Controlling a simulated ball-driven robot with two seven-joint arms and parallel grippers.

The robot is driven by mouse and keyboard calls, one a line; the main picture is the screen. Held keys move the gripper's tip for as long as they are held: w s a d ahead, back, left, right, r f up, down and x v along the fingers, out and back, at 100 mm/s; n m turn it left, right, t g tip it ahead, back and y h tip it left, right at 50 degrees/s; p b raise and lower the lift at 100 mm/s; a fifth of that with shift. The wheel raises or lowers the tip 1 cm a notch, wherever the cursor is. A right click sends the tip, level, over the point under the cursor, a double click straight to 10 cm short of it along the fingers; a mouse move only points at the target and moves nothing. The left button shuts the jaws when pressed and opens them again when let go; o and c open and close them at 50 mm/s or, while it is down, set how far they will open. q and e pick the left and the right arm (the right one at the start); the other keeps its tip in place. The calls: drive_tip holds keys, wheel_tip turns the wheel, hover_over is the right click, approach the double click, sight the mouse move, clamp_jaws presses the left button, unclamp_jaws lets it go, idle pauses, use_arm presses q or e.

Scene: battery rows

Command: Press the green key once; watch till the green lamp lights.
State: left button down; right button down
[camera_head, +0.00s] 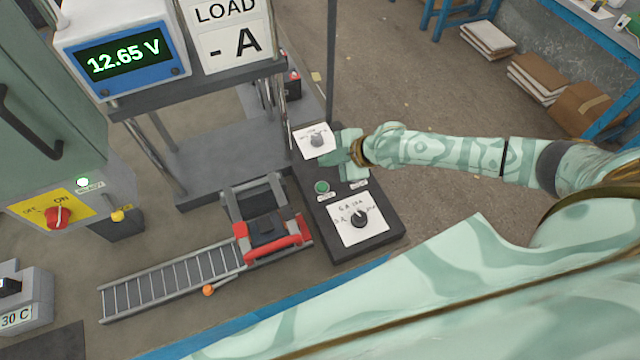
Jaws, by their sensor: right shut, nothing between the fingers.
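The green key (322,187) is a round button with a small label on the dark control box (345,244). My right gripper (336,160) is shut and empty, above the box just up from the green key. I see a gap between it and the key in the picture; its exact height is unclear. My left gripper is not in view.
The box also carries a rotary knob (359,217) and an upper knob (317,139). A meter (124,55) reads 12.65 V; the load sign (229,36) shows "- A". A red-handled carriage (283,246) sits beside the box on a roller track (170,283).

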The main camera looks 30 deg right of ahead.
drive_tip(key=b, duration=0.6)
hover_over(326, 188)
wheel_tip(326, 188, down, 8)
drive_tip(key=shift+f+b, duration=0.45)
drive_tip(key=shift+b, duration=0.1)
drive_tip(key=shift+f, duration=0.15)
idle(1.3)
drive_tip(key=shift+f+b, duration=0.3)
drive_tip(key=shift+f+b, duration=0.3)
drive_tip(key=shift+f, duration=0.05)
idle(0.6)
drive_tip(key=shift+r, duration=0.1)
drive_tip(key=shift+r+p, duration=0.7)
drive_tip(key=shift+r, duration=0.05)
